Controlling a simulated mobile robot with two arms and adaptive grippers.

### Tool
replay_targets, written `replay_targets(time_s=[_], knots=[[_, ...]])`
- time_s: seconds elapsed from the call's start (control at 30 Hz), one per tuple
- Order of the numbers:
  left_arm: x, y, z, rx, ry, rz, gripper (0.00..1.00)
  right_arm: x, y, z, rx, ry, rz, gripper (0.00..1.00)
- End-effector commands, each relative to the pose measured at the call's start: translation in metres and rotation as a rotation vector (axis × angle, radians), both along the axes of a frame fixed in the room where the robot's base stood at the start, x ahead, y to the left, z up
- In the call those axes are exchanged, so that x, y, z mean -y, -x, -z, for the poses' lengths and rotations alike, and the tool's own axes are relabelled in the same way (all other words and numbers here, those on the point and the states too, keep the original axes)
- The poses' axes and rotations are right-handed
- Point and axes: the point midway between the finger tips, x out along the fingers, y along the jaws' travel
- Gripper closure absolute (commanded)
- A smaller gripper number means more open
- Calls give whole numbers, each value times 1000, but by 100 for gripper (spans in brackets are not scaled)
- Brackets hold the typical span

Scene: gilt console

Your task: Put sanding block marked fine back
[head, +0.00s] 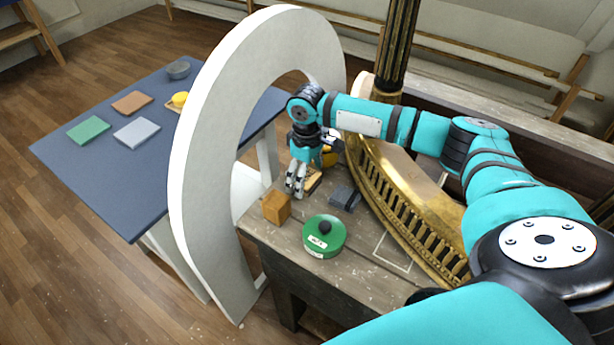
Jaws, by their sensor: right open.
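My right gripper (296,184) reaches down over the wooden bench with its fingers open. A small tan block (314,182) lies just right of its fingertips, partly hidden by them; I cannot tell whether they touch. A dark grey block (344,197) lies farther right on the bench, beside the gilt piece. Either could be a sanding block; no "fine" marking is readable on them. A white square outline (392,252) is marked on the bare bench top at the right. My left gripper is not in view.
An orange-brown cube (276,208) and a green round tin (323,237) stand near the bench's front. The curved gilt console (405,200) borders the right.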

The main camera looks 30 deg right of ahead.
Motion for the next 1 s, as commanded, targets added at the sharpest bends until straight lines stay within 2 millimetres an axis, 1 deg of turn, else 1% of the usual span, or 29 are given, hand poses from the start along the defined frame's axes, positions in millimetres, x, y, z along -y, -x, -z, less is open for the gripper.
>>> replay_targets(time_s=[0.17,0.3,0.4,0.5,0.6,0.7,1.0], knots=[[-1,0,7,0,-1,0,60,0,-1,-33,5,-1,0,12],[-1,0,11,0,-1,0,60,0,-1,-64,6,-1,0,12],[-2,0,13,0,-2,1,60,0,-1,-83,5,-1,0,12],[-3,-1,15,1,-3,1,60,0,-1,-97,3,-1,1,12],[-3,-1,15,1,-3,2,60,0,0,-107,2,-1,1,12],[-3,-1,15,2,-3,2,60,0,0,-111,1,0,1,12],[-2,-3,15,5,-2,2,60,0,0,-112,0,0,0,12]])
